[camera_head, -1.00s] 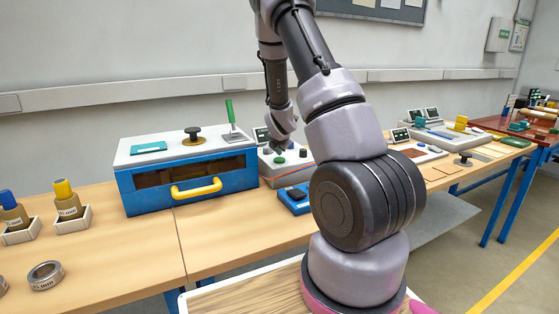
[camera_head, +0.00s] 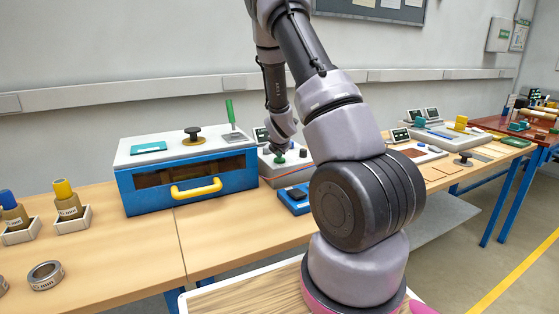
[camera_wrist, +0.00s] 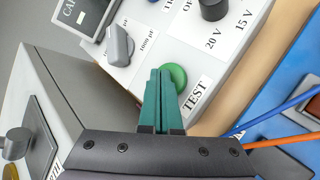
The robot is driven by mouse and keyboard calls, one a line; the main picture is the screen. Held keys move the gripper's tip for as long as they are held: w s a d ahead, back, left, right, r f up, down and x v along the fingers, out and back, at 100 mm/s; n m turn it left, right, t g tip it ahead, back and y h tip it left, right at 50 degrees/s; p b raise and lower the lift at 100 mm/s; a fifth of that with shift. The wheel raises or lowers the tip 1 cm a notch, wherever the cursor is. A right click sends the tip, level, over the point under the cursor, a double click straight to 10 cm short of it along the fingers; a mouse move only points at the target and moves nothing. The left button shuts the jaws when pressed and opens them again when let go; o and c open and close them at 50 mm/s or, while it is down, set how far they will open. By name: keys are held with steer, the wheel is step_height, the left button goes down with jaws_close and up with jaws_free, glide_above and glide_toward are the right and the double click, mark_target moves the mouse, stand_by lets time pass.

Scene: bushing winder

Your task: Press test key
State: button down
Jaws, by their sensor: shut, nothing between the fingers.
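The test key is a round green button (camera_wrist: 178,76) on a white-grey panel, with a "TEST" label (camera_wrist: 196,95) beside it in the wrist view. My gripper (camera_wrist: 160,72) is shut and empty, its two teal fingers together. The fingertips overlap the left edge of the green button in the wrist view; I cannot tell whether they touch it. In the head view my gripper (camera_head: 279,153) points down at the grey instrument box (camera_head: 290,176), right over the button (camera_head: 280,160).
On the panel are a grey selector knob (camera_wrist: 118,45) and a dark knob (camera_wrist: 213,8). A blue case with blue and orange leads (camera_wrist: 270,122) lies beside the box. A blue cabinet with a yellow handle (camera_head: 197,188) stands to the left.

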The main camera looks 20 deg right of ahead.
mark_target(279, 160)
steer(key=shift+f, duration=0.2)
stand_by(0.5)
steer(key=shift+r, duration=0.85)
steer(key=shift+r, duration=2.5)
steer(key=shift+r, duration=0.1)
